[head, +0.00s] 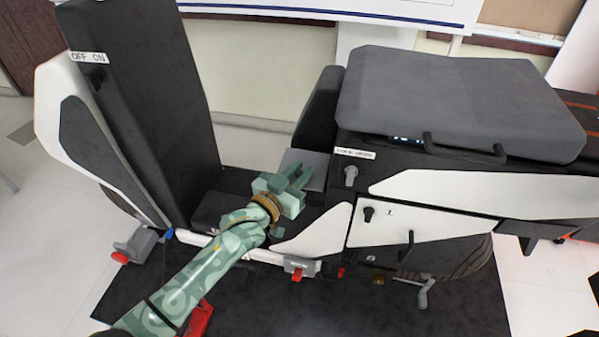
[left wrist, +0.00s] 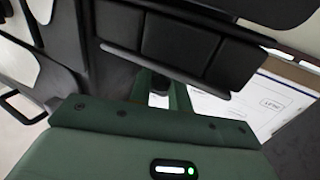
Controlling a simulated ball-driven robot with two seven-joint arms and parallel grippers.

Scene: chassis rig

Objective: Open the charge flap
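My left gripper (head: 299,172) reaches in from the lower left over the chassis rig's low middle section. Its two green fingers are apart, with a gap between them. The fingertips are close to a small grey panel (head: 312,160) beside the tall right-hand body; I cannot tell if they touch it. No readable label marks the charge flap, so I cannot tell whether this panel is it. In the left wrist view the green fingers (left wrist: 160,95) point toward dark panels (left wrist: 175,40). My right gripper is not in view.
A tall dark seat back (head: 150,100) stands at left. A grey padded lid (head: 455,100) with a black handle tops the right-hand body. A dark mat (head: 270,310) lies underneath.

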